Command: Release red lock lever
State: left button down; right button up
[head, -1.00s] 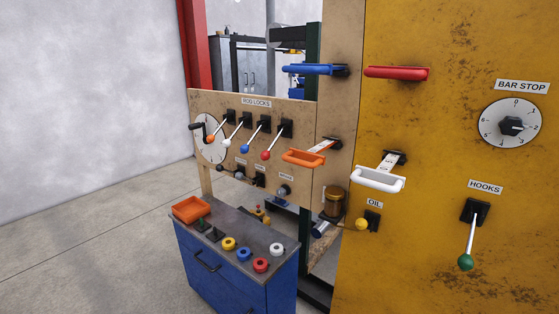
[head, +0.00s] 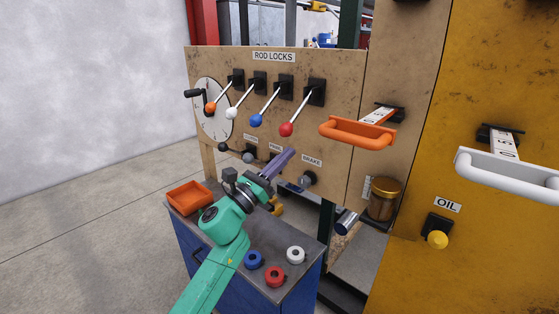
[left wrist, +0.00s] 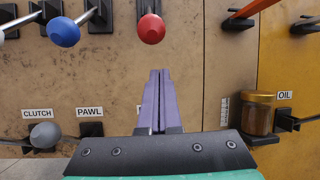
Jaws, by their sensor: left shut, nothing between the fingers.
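The red lock lever (head: 287,129) is the rightmost in the ROD LOCKS row. Its silver rod slopes down from a black mount to a red knob. In the left wrist view the red knob (left wrist: 151,29) is at the top centre, above and apart from my fingertips. My left gripper (head: 290,153), with purple fingers, is shut and empty, just below the red knob in the head view. It also shows at the centre of the left wrist view (left wrist: 159,72). My right gripper is not in view.
Blue (head: 256,120), white (head: 232,113) and orange (head: 211,107) lock levers stand left of the red one. An orange handle (head: 357,131) juts out at right. Below are the BRAKE knob (head: 308,179) and a blue cabinet (head: 306,267) carrying an orange tray (head: 189,197) and colored rings.

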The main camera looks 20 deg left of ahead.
aim_at(298, 112)
pick_arm(q)
jog(key=r+p, duration=0.1)
jog(key=w+r+p, duration=0.1)
jog(key=r+p, duration=0.1)
jog(key=shift+w+r, duration=0.3)
jog(key=shift+r, duration=0.05)
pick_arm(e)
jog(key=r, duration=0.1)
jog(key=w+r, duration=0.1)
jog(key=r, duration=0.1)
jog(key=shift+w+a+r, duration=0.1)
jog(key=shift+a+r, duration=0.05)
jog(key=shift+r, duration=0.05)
pick_arm(q)
jog(key=shift+d+f, duration=0.1)
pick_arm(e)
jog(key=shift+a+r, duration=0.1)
